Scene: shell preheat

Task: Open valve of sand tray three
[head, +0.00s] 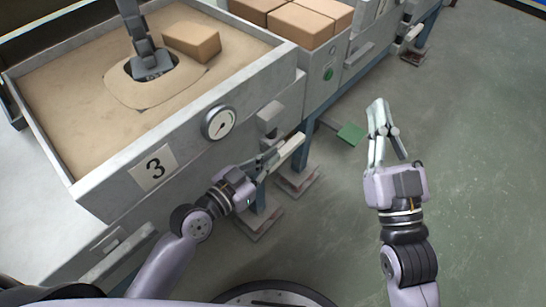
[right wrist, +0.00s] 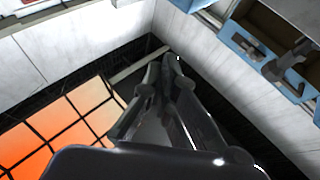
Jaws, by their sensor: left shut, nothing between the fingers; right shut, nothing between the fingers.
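Sand tray three (head: 105,185) is a grey metal box of sand at the left of the head view, with a "3" label (head: 155,168) and a round gauge (head: 219,123) on its front. A cream lever (head: 291,149), which looks like its valve handle, sticks out below the gauge. My left gripper (head: 271,158) is shut and empty right beside the lever; whether they touch I cannot tell. My right gripper (head: 378,103) is shut and empty over open floor, to the right of the tray. Its shut fingers also show in the right wrist view (right wrist: 170,62).
A dark tool and a tan block (head: 192,42) rest in the sand. Another tray with tan blocks (head: 301,24) and a green button (head: 328,74) stands behind. A green pad (head: 352,133) is near its leg. Floor on the right is clear. An orange glowing grid (right wrist: 65,125) shows in the wrist view.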

